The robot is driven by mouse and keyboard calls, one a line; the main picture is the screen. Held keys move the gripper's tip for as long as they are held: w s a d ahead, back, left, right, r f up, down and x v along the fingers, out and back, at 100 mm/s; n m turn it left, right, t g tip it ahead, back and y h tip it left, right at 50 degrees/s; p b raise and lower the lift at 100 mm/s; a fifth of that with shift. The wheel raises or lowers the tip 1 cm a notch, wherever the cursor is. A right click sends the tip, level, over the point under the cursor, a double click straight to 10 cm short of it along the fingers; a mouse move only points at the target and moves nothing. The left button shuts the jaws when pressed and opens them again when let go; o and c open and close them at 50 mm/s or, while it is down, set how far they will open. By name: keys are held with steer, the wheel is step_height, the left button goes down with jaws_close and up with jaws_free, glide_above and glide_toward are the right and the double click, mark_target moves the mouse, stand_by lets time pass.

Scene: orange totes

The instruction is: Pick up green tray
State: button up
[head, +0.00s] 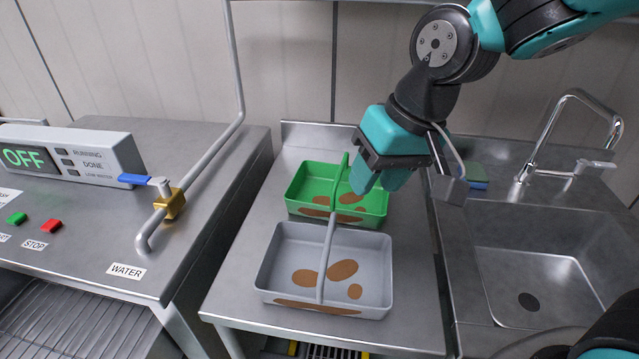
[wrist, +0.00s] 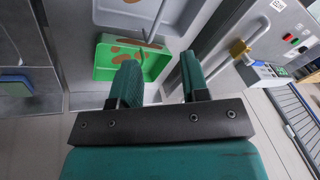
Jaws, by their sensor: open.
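The green tray (head: 300,183) stands on the steel counter, with brown patches on its floor and front wall and an upright handle in the middle. In the wrist view the green tray (wrist: 155,66) lies beyond my fingers, its near edge partly covered by the left finger. My gripper (head: 379,184) is above the tray's right part in the head view, pointing down and hiding some of it. In the wrist view my gripper (wrist: 161,72) is open, with nothing between its fingers. The fingers appear apart from the handle.
A grey tray (head: 267,262) with brown patches and a tall handle stands just in front of the green one. A sink (head: 540,270) with a faucet is at right, a sponge (head: 477,177) behind it. At left is a machine with an OFF display (head: 25,157) and a pipe (head: 215,140).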

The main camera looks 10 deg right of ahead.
steer(key=w+d+f+m+t+h+p, duration=0.15)
steer(key=w+m, duration=0.25)
steer(key=w, duration=0.5)
steer(key=w+d+m+t+h+p, duration=0.15)
steer(key=w+m, duration=0.25)
steer(key=w, duration=0.6)
steer(key=p, duration=0.4)
glide_above(341, 169)
steer(key=s, duration=0.2)
step_height(341, 169, down, 10)
steer(key=shift+w+f, duration=0.1)
steer(key=shift+p+x, duration=1.55)
steer(key=shift+x, duration=1.5)
steer(key=shift+f, duration=0.2)
steer(key=shift+f+b, duration=0.25)
steer(key=shift+b, duration=0.15)
jaws_close()
